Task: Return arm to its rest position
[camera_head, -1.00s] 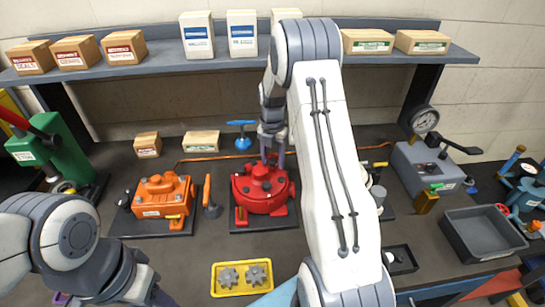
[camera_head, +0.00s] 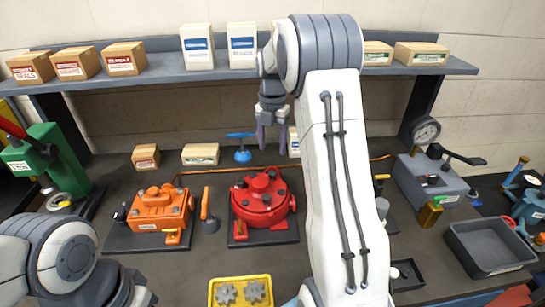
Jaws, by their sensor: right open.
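My right gripper (camera_head: 272,138) is open and empty. It points down above the back of the workbench, behind and above the red round motor (camera_head: 262,198). The red motor sits on a dark base plate, apart from the gripper. An orange motor (camera_head: 158,212) sits on its own dark plate to the left. My right arm runs up the middle of the view and hides part of the bench and shelf. My left arm shows at the lower left, and its fingertips are out of the frame.
A shelf (camera_head: 120,82) with several boxes spans the back. A blue-handled valve (camera_head: 242,152) and small boxes (camera_head: 200,154) stand near the gripper. A yellow tray (camera_head: 240,291) with gears lies in front. A grey bin (camera_head: 488,247) and gauge unit (camera_head: 430,180) are at right.

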